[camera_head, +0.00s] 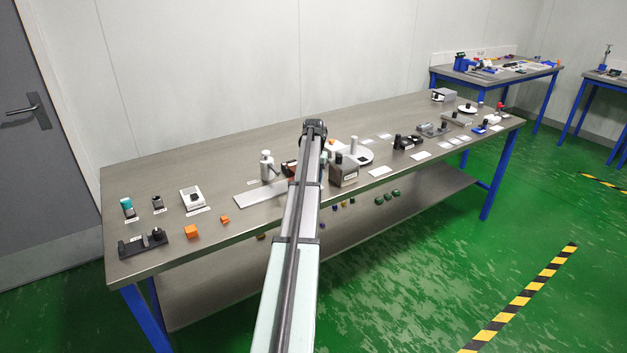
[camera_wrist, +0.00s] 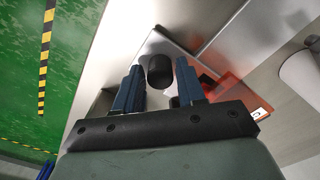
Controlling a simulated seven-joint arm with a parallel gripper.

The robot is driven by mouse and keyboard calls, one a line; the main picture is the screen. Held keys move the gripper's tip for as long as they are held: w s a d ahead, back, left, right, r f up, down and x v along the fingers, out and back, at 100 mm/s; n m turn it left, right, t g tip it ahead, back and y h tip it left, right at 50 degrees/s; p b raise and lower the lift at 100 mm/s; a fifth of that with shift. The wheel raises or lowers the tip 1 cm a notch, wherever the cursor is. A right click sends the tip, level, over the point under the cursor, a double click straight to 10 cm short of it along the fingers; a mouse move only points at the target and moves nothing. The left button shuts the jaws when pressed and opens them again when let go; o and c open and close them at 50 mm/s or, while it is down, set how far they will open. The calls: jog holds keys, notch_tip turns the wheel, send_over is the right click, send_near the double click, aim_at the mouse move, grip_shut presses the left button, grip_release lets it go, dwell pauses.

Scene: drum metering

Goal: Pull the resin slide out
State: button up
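My gripper (camera_wrist: 160,66) is open in the wrist view, with its two dark blue fingers apart. A black round knob (camera_wrist: 159,72) shows between the fingertips, with a gap on each side. A grey metal block or plate (camera_wrist: 188,45) lies beyond it, and an orange see-through part (camera_wrist: 230,88) lies to the right of the fingers. I cannot read a label that tells which part is the resin slide. In the head view my arm hides most of the spot under the gripper (camera_head: 313,128); a grey block with a dark knob (camera_head: 343,172) stands just right of the arm.
The long steel table (camera_head: 150,180) holds many small devices. A white-grey upright fixture (camera_head: 266,165) stands left of my arm beside a flat pale plate (camera_head: 258,195). Orange cubes (camera_head: 192,232) lie near the front left edge. A white round device (camera_head: 355,154) stands behind the block.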

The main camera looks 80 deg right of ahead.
jog(key=shift+f, duration=0.25)
grip_shut()
dwell(0.3)
